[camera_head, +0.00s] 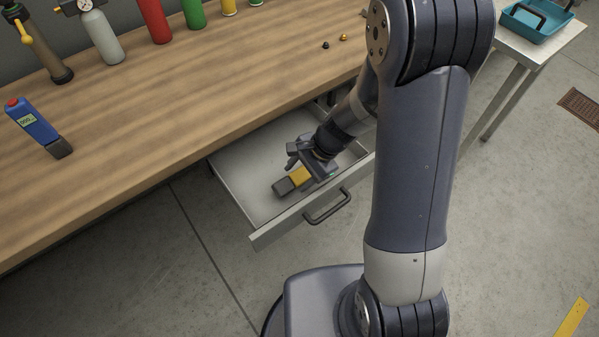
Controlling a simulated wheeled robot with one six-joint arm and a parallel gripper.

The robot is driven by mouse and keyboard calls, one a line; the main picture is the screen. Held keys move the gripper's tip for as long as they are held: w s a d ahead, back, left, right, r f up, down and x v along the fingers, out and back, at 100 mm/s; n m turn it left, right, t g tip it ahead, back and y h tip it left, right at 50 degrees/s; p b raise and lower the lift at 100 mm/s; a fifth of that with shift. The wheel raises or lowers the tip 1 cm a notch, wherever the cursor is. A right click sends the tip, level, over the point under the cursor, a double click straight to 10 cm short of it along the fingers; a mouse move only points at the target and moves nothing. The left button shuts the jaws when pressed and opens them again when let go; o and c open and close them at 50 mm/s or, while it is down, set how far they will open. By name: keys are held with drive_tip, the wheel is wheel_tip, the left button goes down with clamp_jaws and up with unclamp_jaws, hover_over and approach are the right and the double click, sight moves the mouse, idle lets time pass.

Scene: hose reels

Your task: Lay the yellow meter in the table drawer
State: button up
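The yellow meter (299,177) lies in the open table drawer (243,191), its dark end pointing to the lower left. It looks to be at or just above the drawer floor. My gripper (306,166) is low in the drawer at the meter's upper right end, with a finger to either side of it. The far end of the meter is hidden by the gripper. I cannot tell whether the fingers press on it or stand clear of it.
A blue meter (35,124) with a red button stands on the wooden table (190,105). Red (154,20) and green (193,12) cylinders and a grey bottle (101,38) stand at the back. A teal tray (537,20) is on a side table. The drawer's left part is bare.

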drive_tip(key=shift+o, duration=1.1)
drive_tip(key=p+v, duration=0.1)
drive_tip(key=v, duration=1)
drive_tip(key=shift+p, duration=0.3)
drive_tip(key=shift+a+f, duration=0.1)
drive_tip(key=shift+f, duration=0.05)
drive_tip(key=b+x, duration=0.1)
drive_tip(key=x, duration=1)
drive_tip(key=shift+s+b, duration=0.1)
drive_tip(key=shift+b, duration=0.3)
wheel_tip(320, 180, up, 2)
drive_tip(key=shift+r+p, duration=0.2)
drive_tip(key=shift+p, duration=0.9)
drive_tip(key=shift+r+p, duration=0.65)
drive_tip(key=shift+r, duration=0.2)
drive_tip(key=shift+f, duration=0.1)
